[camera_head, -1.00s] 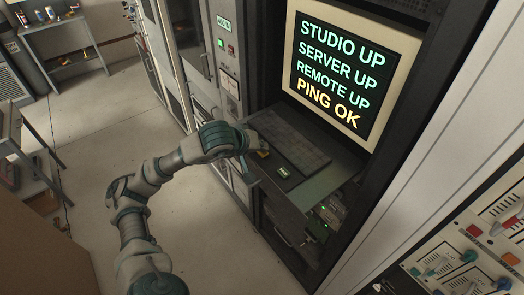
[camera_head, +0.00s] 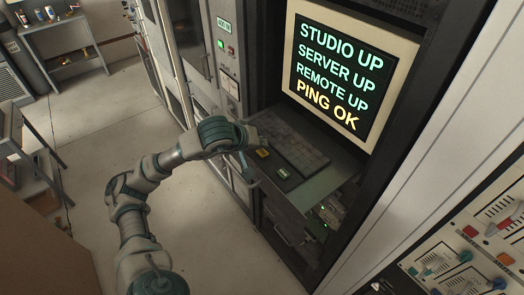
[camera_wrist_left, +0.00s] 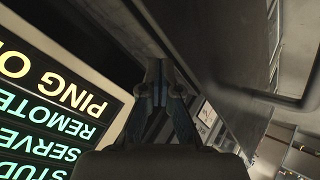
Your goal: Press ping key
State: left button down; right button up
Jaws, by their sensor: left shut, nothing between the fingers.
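The screen (camera_head: 340,75) reads STUDIO UP, SERVER UP, REMOTE UP and, in yellow, PING OK. It also shows, turned over, at the left of the left wrist view (camera_wrist_left: 50,100). Below it a shelf holds a dark keyboard (camera_head: 293,143). A yellow key (camera_head: 262,153) and a darker greenish key (camera_head: 283,173) sit at its near side; their labels are too small to read. My left gripper (camera_head: 250,137) is at the keyboard's left end, close to the yellow key. Its fingers are shut and empty in the left wrist view (camera_wrist_left: 160,72). Contact cannot be told. My right gripper is out of view.
Rack cabinets (camera_head: 185,60) stand to the left of the screen. A panel with knobs and switches (camera_head: 470,250) is at the lower right. A workbench (camera_head: 65,45) is at the far left. The floor (camera_head: 110,110) between is clear.

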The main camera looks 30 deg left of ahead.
aim_at(261, 153)
pick_arm(q)
jog(key=shift+r+p, duration=1.6)
jog(key=shift+r, duration=0.8)
jog(key=shift+f, duration=0.1)
